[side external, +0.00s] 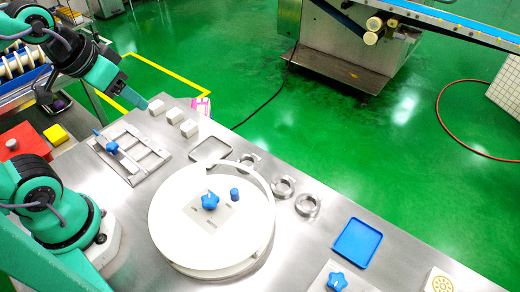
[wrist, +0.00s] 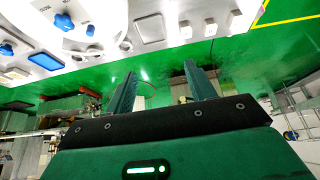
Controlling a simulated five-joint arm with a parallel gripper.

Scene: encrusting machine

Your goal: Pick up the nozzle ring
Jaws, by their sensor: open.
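Three silver metal rings lie on the steel worktop beside the round white disc; I cannot tell which is the nozzle ring. The far ring (side external: 250,153), middle ring (side external: 276,193) and near ring (side external: 300,208) run along the disc's right side. My gripper (side external: 141,101) is at the upper left, raised, near the white blocks and well away from the rings. In the wrist view my gripper (wrist: 159,68) shows two teal fingers spread apart with nothing between them. The rings are too small there to make out clearly.
The white disc (side external: 168,225) carries a blue star knob (side external: 210,201) and a blue cylinder. Several white blocks (side external: 156,107), a steel frame (side external: 118,165), a grey-rimmed tray (side external: 198,163) and a blue tray (side external: 357,244) stand on the worktop. Bare steel lies right of the rings.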

